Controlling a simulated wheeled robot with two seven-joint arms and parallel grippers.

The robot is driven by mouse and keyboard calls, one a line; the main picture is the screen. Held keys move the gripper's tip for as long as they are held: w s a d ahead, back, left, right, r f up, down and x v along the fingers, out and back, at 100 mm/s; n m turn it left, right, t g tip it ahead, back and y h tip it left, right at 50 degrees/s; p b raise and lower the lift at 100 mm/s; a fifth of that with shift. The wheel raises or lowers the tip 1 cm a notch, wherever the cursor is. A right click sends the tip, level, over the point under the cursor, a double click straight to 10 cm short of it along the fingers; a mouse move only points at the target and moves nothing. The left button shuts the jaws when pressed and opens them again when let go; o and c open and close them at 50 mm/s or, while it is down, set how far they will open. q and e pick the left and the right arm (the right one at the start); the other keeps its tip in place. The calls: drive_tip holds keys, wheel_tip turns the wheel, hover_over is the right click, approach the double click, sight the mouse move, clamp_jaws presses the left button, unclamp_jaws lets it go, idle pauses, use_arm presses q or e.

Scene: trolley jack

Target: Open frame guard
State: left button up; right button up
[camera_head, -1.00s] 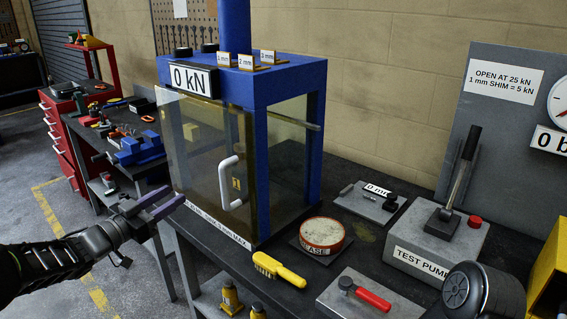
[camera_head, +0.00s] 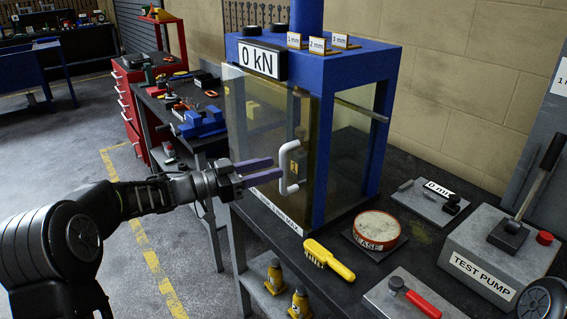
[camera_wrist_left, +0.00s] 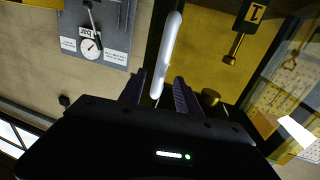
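The frame guard (camera_head: 262,126) is a tinted clear panel on the front of the blue press frame (camera_head: 375,150); it looks closed. Its white D-shaped handle (camera_head: 290,168) stands upright near the panel's right edge. My left gripper (camera_head: 262,171) is open, its two purple fingers pointing at the handle from the left. In the left wrist view the handle (camera_wrist_left: 168,52) runs up from the gap between the open fingers (camera_wrist_left: 160,92), and its lower end shows between them. I cannot tell whether a finger touches it. My right gripper is out of view.
On the bench right of the frame are a grease tin (camera_head: 376,229), a yellow brush (camera_head: 328,259), a red-handled tool (camera_head: 416,298) and the test pump (camera_head: 500,255). Shim blocks (camera_head: 318,45) stand on top of the frame.

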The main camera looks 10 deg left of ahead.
sight(283, 191)
use_arm(q)
drive_tip(key=x, duration=0.4)
drive_tip(key=shift+w+d+p, duration=0.15)
drive_tip(key=shift+d+p, duration=0.05)
drive_tip(key=shift+p, duration=0.2)
drive_tip(key=shift+c, duration=0.4)
clamp_jaws()
idle(0.6)
